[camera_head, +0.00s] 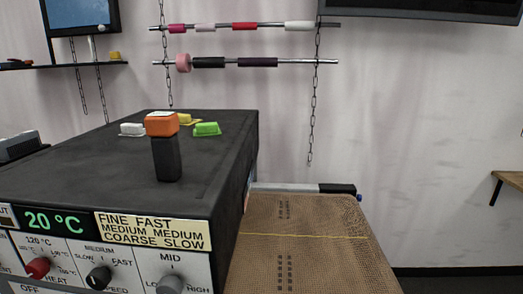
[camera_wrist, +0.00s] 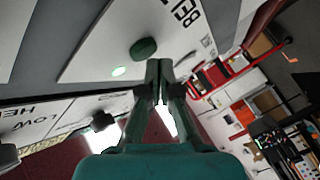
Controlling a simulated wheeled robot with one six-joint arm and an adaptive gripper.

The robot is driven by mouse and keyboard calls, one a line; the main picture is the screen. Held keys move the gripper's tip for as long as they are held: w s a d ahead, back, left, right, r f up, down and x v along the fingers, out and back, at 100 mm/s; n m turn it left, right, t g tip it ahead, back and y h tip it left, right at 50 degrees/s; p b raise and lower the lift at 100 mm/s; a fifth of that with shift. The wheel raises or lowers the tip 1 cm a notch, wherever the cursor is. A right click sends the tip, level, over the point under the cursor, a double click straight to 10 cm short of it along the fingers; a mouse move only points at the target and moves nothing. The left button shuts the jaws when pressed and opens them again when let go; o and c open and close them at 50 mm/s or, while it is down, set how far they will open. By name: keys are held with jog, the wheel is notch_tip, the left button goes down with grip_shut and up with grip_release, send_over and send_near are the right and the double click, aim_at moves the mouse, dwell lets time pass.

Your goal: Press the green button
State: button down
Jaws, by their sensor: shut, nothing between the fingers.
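A dark green round button (camera_wrist: 143,48) stands out from a white panel (camera_wrist: 100,60) in the wrist view, near lettering that begins "BEL". My gripper (camera_wrist: 158,66) is shut and empty, with its two fingertips together. In the picture the tips are just right of and below the button. A gap shows between them, but I cannot tell how far apart they are in depth. In the head view neither my gripper nor this button shows.
The black machine (camera_head: 105,160) carries a control panel with a red knob (camera_head: 38,267), a black knob (camera_head: 98,277) and a grey knob (camera_head: 170,285). An orange-topped block (camera_head: 161,124) stands on the machine.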

jog(key=shift+w, duration=0.1)
dwell(0.4)
jog(key=shift+w, duration=0.35)
jog(key=shift+s, duration=0.45)
jog(key=shift+s, duration=0.1)
jog(key=s, duration=0.5)
jog(key=shift+s+a, duration=0.2)
jog(key=shift+s, duration=0.2)
dwell(0.4)
